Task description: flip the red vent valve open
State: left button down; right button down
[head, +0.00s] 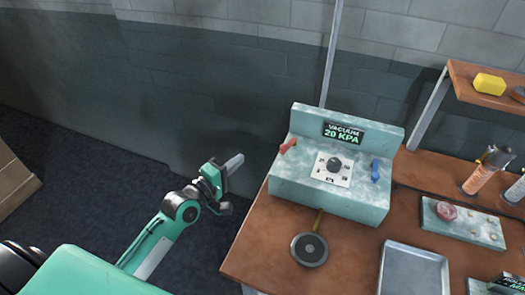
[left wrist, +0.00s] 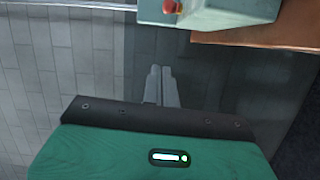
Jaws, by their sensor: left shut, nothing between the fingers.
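The red vent valve (head: 288,146) is a small red lever on the left of the sloped front of the pale green vacuum unit (head: 330,200). In the left wrist view the red valve (left wrist: 172,6) shows at the top edge, partly cut off, on the corner of the unit (left wrist: 225,14). My left gripper (head: 236,160) is shut and empty. It hangs in the air left of the unit, off the table's edge, apart from the valve. Its closed fingers also show in the left wrist view (left wrist: 160,85). My right gripper is not in view.
The unit stands on a brown table (head: 262,235) and carries a dial (head: 334,165), a blue lever (head: 375,171) and a display reading 20 KPA (head: 343,133). A round dark tool (head: 310,249) and a metal tray (head: 414,272) lie in front. A shelf is at the upper right.

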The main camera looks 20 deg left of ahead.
pick_arm(q)
jog(key=p, duration=0.3)
send_near(289, 145)
jog(key=w+a+r, duration=0.2)
jog(key=w+a, duration=0.3)
jog(key=d, duration=0.2)
jog(key=d+p, duration=0.1)
jog(key=d, duration=0.1)
jog(key=shift+s+f, duration=0.2)
jog(key=shift+s, duration=0.2)
jog(key=shift+d, duration=0.1)
